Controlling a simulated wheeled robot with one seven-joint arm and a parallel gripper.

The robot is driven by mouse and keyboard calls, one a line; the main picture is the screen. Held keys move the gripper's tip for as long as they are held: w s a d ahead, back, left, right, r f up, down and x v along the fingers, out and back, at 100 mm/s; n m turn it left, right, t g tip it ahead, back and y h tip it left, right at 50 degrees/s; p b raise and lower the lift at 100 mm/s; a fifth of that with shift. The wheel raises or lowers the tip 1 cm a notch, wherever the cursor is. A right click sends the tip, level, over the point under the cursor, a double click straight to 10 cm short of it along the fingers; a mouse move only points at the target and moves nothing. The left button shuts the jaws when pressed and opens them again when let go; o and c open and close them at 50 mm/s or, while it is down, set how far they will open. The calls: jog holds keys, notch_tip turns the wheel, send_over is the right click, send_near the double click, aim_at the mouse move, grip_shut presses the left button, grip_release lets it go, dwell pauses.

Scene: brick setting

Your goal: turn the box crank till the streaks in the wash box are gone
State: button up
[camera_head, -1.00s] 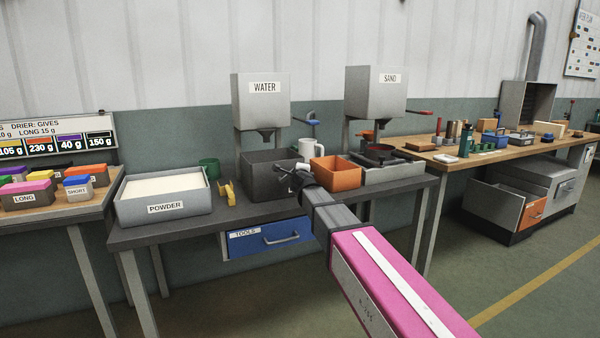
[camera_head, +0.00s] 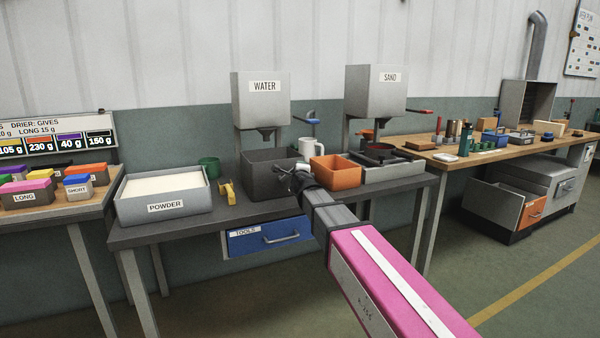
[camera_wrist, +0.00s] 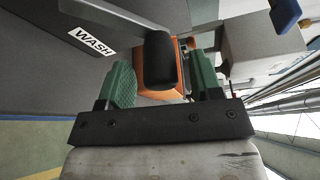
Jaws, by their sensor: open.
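The dark grey wash box (camera_head: 256,185) stands on the middle table, under the water hopper. Its WASH label (camera_wrist: 91,41) shows sideways in the wrist view. A black crank knob (camera_wrist: 160,58) is between the two green fingers of my gripper (camera_wrist: 161,74), with gaps on both sides, so the gripper is open around it. In the head view my gripper (camera_head: 292,174) is at the box's front right side, and my arm hides part of that side. The inside of the box is too dark and small to tell any streaks.
An orange bin (camera_head: 337,174) sits right of the wash box, close behind the knob. A white mug (camera_head: 309,146), a yellow object (camera_head: 226,191) and the powder tray (camera_head: 165,207) are nearby. The water hopper (camera_head: 262,101) hangs above with a blue lever (camera_head: 312,122).

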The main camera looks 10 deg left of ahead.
jog(key=s+d, duration=0.1)
jog(key=s, duration=0.7)
jog(key=shift+s+d+r, duration=0.15)
jog(key=shift+s+r, duration=0.1)
jog(key=shift+r, duration=0.1)
jog(key=s+d+f+n+g+y, duration=0.1)
jog(key=s+d+f+n+g, duration=0.15)
jog(key=d+f+n, duration=0.35)
jog(key=s+d+f+n+g+y, duration=0.25)
jog(key=f+n, duration=0.25)
jog(key=f, duration=0.4)
jog(key=s+d+f+n+g+y, duration=0.1)
jog(key=d+f+n+g, duration=0.3)
jog(key=f, duration=0.3)
jog(key=s+d+f+n+g+h, duration=0.1)
jog(key=s+d+f+g+h, duration=0.2)
jog(key=s+d+f, duration=0.4)
jog(key=s+d+f+n+g+h, duration=0.2)
jog(key=s+d+f+g+h, duration=0.2)
jog(key=s+d+f, duration=0.4)
jog(key=d, duration=0.4)
jog(key=shift+d+g, duration=0.25)
jog(key=shift+g, duration=0.15)
jog(key=shift+h, duration=0.25)
